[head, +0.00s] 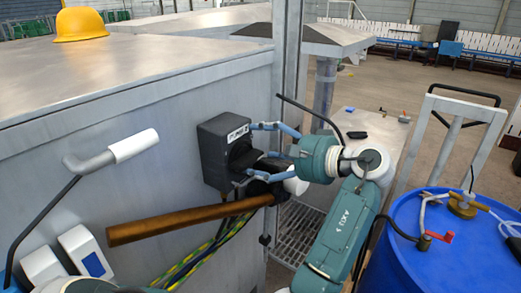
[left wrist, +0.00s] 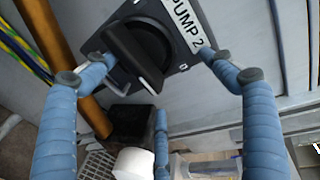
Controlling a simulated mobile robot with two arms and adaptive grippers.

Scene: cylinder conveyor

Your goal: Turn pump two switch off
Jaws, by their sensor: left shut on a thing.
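The pump two switch (head: 213,152) is a black box on the grey cabinet wall, with a dark rotary handle on its front. In the left wrist view its label reads "PUMP 2" and the handle (left wrist: 135,58) runs roughly parallel to the label's text. My left gripper (head: 252,150) has blue fingers and faces the switch from the right. In the left wrist view the fingers of my left gripper (left wrist: 158,56) lie on both sides of the switch, shut on it. Exact fingertip contact is hard to see. My right gripper is not in view.
A white-ended lever (head: 130,146) is at left, a yellow helmet (head: 80,23) on the cabinet top, and a blue barrel (head: 400,262) at lower right.

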